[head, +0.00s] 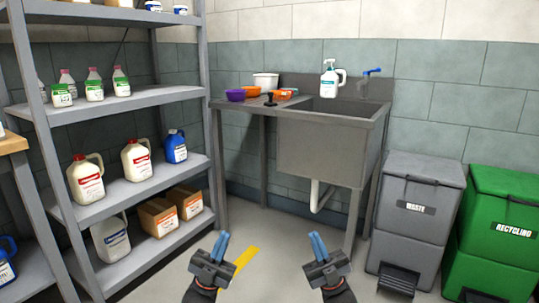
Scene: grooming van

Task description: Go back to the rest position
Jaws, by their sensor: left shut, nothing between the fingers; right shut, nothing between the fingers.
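My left gripper (220,247) is low in the head view, left of centre, above the floor. Its blue fingers are shut and empty. My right gripper (318,247) is at about the same height, right of centre, below the sink in the picture. Its blue fingers are also shut and empty. Both grippers point away from me and touch nothing.
A grey shelf unit (150,190) with bottles, jugs and boxes stands at the left. A metal sink (320,150) stands against the back wall. A grey waste bin (415,205) and a green recycling bin (500,225) stand at the right.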

